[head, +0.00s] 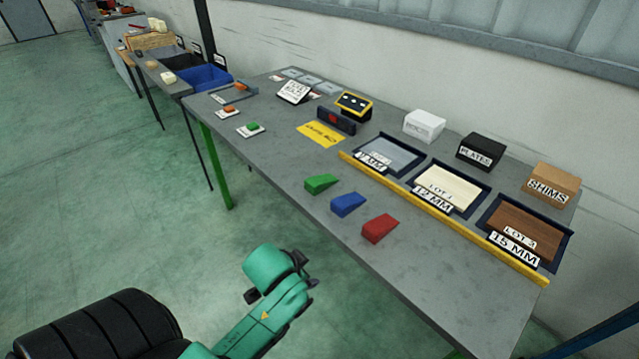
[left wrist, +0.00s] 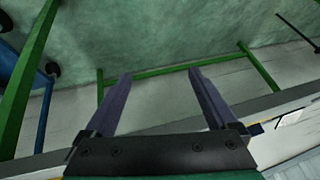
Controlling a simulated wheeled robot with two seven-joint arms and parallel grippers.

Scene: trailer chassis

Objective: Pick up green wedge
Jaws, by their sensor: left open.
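The green wedge (head: 321,184) lies on the grey table near its front edge, left of a blue wedge (head: 347,204) and a red wedge (head: 380,228). My left arm reaches in from the bottom of the head view, and its wrist end is in front of the table, lower left of the wedges and apart from them. In the left wrist view my left gripper (left wrist: 160,74) has its two fingers spread with nothing between them. No wedge shows in that view. My right gripper is not in view.
A yellow bar (head: 440,218) runs behind the wedges, with trays (head: 573,237) beyond it. A yellow card (head: 320,134) and a small green block (head: 251,127) lie farther left. Green table legs (head: 214,165) and frame (left wrist: 175,70) stand below the tabletop.

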